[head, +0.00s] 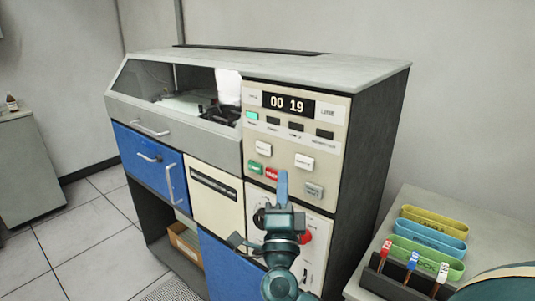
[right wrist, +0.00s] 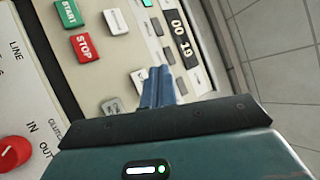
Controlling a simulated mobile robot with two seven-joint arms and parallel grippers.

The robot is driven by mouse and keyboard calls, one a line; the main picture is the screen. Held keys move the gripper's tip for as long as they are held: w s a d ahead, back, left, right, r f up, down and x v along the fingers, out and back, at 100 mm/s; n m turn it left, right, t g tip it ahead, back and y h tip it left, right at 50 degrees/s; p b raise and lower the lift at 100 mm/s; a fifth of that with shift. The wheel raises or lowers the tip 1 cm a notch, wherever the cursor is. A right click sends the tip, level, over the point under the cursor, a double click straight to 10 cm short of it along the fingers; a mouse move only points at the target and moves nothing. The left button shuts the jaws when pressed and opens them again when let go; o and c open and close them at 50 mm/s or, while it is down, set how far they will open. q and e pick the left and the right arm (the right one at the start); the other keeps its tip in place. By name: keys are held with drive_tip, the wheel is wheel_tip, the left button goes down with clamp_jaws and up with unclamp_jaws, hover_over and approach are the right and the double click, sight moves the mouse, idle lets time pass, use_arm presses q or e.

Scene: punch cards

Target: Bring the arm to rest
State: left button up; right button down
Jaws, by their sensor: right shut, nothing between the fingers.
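My right gripper (head: 282,187) is in front of the machine's control panel (head: 318,147), its blue fingers together and empty. In the right wrist view, the closed blue fingers (right wrist: 159,88) point at the panel, near its light buttons. I cannot tell whether the tips touch the panel. The red STOP button (head: 271,174) and green START button (head: 255,166) are just left of the fingers in the head view. My left gripper is not in view.
A side table (head: 427,205) at right holds yellow (head: 434,220), blue (head: 430,236) and green (head: 427,257) trays. A black rack (head: 396,285) there holds several colour-tagged items. The machine's lower panel has a red knob (head: 305,237). Tiled floor (head: 84,235) lies open at left.

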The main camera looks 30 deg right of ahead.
drive_tip(key=s+a+f+n+y, duration=0.2)
drive_tip(key=a+f+n+y, duration=0.45)
drive_tip(key=n+y, duration=0.3)
drive_tip(key=s+a+f+n+y, duration=0.3)
drive_tip(key=a+f+n+y, duration=0.4)
drive_tip(key=n, duration=0.3)
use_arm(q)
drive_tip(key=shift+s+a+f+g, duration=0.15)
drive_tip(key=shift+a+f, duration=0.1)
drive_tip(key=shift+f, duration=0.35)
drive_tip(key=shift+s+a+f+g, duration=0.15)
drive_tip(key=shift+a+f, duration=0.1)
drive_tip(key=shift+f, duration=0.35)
use_arm(e)
drive_tip(key=s+f+n+g, duration=0.3)
drive_tip(key=s+f+g, duration=0.2)
drive_tip(key=f, duration=0.4)
drive_tip(key=s+a+f+n+g, duration=0.1)
drive_tip(key=s+f+n+g, duration=0.2)
drive_tip(key=s+f, duration=0.4)
wheel_tip(320, 180, down, 3)
drive_tip(key=shift+s+f+n+g, duration=0.2)
drive_tip(key=shift+s+n+g, duration=0.2)
drive_tip(key=shift+g, duration=0.5)
